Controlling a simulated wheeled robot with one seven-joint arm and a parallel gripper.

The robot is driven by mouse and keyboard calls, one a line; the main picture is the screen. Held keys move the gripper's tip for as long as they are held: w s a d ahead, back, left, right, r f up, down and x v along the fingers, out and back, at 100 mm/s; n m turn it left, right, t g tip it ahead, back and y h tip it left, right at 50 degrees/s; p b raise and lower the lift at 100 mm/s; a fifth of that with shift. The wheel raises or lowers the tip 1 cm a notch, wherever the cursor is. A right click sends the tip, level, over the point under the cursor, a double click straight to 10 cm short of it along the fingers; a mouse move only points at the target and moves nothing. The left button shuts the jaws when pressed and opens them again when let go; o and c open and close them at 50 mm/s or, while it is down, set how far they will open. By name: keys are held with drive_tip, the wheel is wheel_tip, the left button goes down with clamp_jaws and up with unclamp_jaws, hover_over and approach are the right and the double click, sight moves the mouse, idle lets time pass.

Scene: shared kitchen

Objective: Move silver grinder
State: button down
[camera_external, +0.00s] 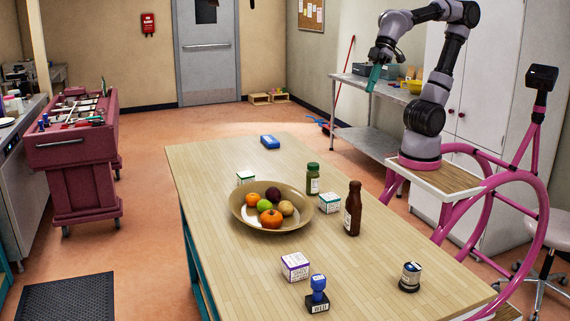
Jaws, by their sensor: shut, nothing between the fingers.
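A short silver and black cylinder (410,277), which looks like the silver grinder, stands upright near the right front edge of the wooden table (215,185). My gripper (373,80) is high above the far right side of the table, pointing down, with teal fingers. It is shut and empty, well apart from the grinder. Nothing covers the grinder.
A bowl (245,214) of fruit stands mid-table. A brown bottle (353,208), a green jar (312,178) and a small box (329,202) stand to its right. A blue stamp (317,293) and another box (295,266) are left of the grinder.

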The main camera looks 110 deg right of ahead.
drive_tip(key=w+a+f+n+g, duration=0.2)
drive_tip(key=w+a+n, duration=0.4)
drive_tip(key=w+a, duration=0.6)
drive_tip(key=n+g+h, duration=0.3)
drive_tip(key=n+g, duration=0.1)
drive_tip(key=n, duration=0.9)
hover_over(418, 295)
drive_tip(key=a, duration=0.4)
wheel_tip(418, 295, down, 29)
wheel_tip(418, 295, down, 11)
drive_tip(key=shift+s+r, duration=0.15)
drive_tip(key=d, duration=0.3)
drive_tip(key=shift+r, duration=0.3)
drive_tip(key=shift+d, duration=0.55)
